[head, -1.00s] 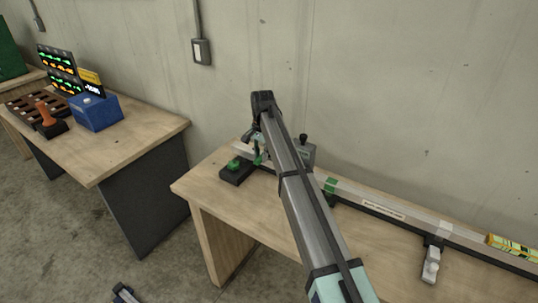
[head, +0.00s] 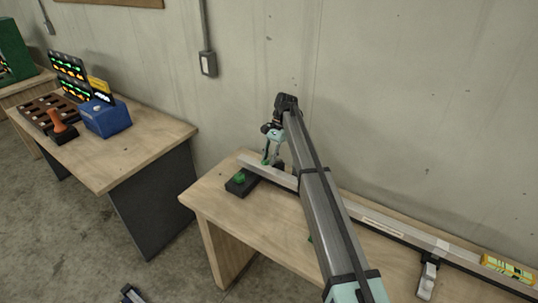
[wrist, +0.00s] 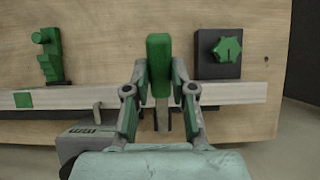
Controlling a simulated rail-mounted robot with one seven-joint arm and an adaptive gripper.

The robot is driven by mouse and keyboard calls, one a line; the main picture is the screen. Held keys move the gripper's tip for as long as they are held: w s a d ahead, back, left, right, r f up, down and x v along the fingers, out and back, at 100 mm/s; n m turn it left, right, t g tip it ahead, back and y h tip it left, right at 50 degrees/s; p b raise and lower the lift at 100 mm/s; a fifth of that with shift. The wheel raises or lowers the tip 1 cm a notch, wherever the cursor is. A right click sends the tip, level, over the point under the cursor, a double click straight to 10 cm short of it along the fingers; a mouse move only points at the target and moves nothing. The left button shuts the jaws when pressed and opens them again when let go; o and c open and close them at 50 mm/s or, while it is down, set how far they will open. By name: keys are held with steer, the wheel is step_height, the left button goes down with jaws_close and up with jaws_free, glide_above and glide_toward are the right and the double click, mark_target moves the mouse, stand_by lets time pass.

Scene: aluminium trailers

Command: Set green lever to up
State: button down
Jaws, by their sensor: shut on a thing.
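The green lever (wrist: 159,55) stands in the middle of the wrist view, a green handle on a thin grey stem in front of the long metal rail (wrist: 235,92). My gripper (wrist: 159,72) has its two fingers on either side of the handle and is shut on it. In the head view my gripper (head: 269,158) is over the left end of the rail (head: 271,172), and the lever cannot be clearly told from the fingers there.
A green star-shaped knob (wrist: 227,49) on a black block (wrist: 216,68) is close on the right. A green upright fitting (wrist: 48,55) stands at the left of the wrist view. A grey labelled box (wrist: 82,138) is at lower left. A spirit level (head: 508,270) lies far right.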

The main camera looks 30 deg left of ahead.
stand_by(0.4)
steer(key=c, duration=1)
jaws_free()
steer(key=shift+o, duration=0.2)
steer(key=shift+f, duration=0.15)
